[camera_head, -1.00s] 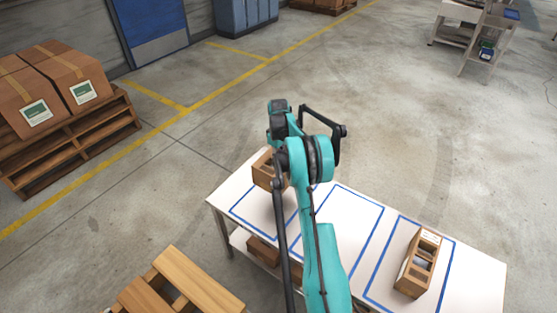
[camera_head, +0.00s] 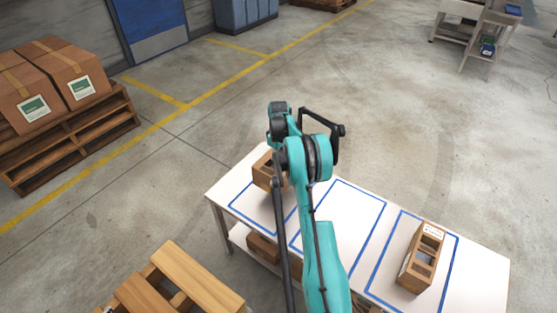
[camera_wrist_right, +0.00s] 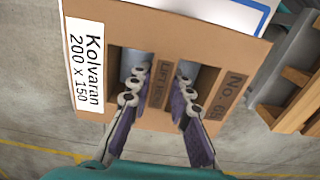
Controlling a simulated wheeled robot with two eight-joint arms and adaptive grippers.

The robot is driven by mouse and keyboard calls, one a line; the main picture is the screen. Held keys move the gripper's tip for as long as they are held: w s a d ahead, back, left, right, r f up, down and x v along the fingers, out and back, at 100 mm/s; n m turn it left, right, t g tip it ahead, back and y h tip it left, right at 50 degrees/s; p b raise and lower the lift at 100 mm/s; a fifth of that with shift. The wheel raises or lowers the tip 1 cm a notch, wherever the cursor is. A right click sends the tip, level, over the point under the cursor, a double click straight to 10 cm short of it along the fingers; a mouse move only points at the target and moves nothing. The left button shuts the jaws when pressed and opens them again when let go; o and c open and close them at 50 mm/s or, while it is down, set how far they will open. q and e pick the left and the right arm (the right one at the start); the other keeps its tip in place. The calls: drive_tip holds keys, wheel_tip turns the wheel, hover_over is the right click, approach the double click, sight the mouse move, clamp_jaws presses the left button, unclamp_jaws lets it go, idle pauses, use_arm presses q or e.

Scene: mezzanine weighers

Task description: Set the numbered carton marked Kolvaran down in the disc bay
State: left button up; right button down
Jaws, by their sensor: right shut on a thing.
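In the head view the held carton (camera_head: 264,174) is at the table's far left corner, partly behind my right arm. I cannot tell whether it touches the table. The white table (camera_head: 222,196) has blue-outlined bays: left (camera_head: 252,203), middle (camera_head: 350,222) and right (camera_head: 384,278). No disc mark is visible. My left gripper is out of view.
Another brown carton (camera_head: 422,258) with openings stands in the right bay. The middle bay's visible part is clear. More cartons (camera_head: 262,247) sit on a shelf below. A wooden pallet (camera_head: 198,276) lies at front left, and a loaded pallet (camera_head: 75,140) stands further left.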

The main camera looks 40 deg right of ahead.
drive_tip(key=shift+f+b, duration=2.15)
drive_tip(key=shift+f, duration=1.5)
drive_tip(key=shift+f, duration=0.15)
drive_tip(key=c, duration=1.3)
unclamp_jaws()
